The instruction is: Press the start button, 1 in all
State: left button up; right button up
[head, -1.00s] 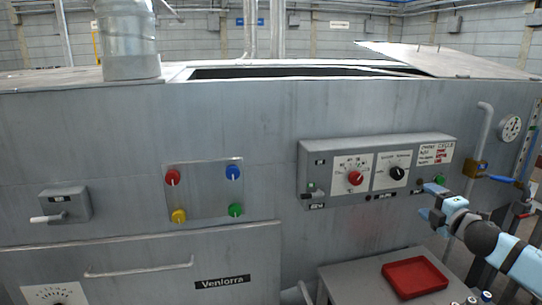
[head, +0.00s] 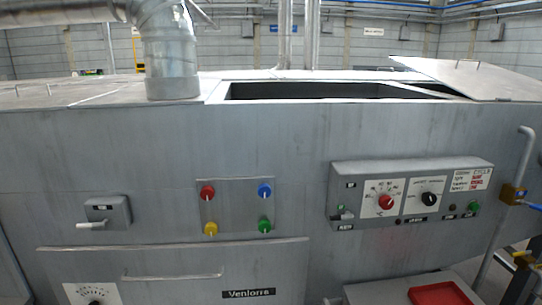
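A grey control box (head: 352,203) is mounted on the front of the large metal machine (head: 120,165). At its lower right end a round green button (head: 474,207) is fully visible, with a small dark label beside it; the label is too small to read. The box also has a red dial (head: 386,202), a black dial (head: 429,199) and a small green-topped switch (head: 340,211) at its left. A separate panel carries a green knob (head: 264,225) with red, blue and yellow ones. Neither of my grippers is in view.
A grey box with a white lever (head: 92,225) sits at the left. A handle bar (head: 175,276) crosses the lower panel. A red tray (head: 438,293) lies on a small table below the control box. Pipes with a brass valve (head: 510,193) stand at the right. The hatch on top is open.

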aim_at(474, 207)
jog(key=z, duration=1.3)
